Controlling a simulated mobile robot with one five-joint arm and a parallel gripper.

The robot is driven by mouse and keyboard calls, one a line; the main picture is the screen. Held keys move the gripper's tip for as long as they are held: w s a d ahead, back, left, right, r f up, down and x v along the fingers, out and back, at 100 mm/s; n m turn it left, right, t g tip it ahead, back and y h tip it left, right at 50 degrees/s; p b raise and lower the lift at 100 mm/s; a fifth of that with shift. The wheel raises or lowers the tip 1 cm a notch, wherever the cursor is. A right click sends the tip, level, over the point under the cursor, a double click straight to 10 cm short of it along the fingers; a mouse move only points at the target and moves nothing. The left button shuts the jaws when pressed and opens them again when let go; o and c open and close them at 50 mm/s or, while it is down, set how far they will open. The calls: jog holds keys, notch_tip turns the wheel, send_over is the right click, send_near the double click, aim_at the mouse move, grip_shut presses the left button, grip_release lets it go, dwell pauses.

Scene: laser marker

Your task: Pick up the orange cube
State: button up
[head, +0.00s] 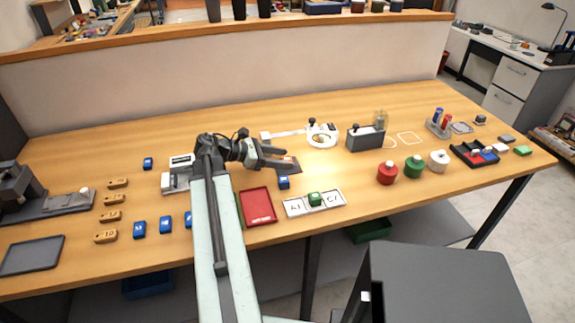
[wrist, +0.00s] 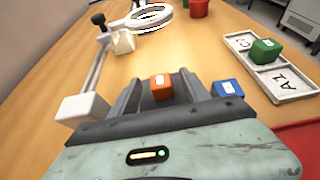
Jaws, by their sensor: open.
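The orange cube (wrist: 162,87) has a white label and sits on the table between the two open fingers of my gripper (wrist: 162,86) in the wrist view. I see clear space beside it, and cannot tell if either finger touches it. In the head view my gripper (head: 283,157) reaches right over the middle of the table, and the orange cube is mostly hidden by it there. A blue cube (wrist: 226,92) sits just outside the right finger in the wrist view; it also shows in the head view (head: 284,182).
A white tray (head: 300,208) marked with letters holds a green cube (head: 315,198). A red tray (head: 257,206) lies left of it. A magnifier (head: 322,137) stands behind my gripper. Red, green and white round pieces stand to the right. Blue and wooden blocks lie at the left.

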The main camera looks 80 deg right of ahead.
jog(key=shift+s+d+f, duration=0.25)
jog(key=shift+s+f, duration=0.05)
jog(key=shift+s, duration=0.25)
grip_shut()
jog(key=shift+r, duration=0.1)
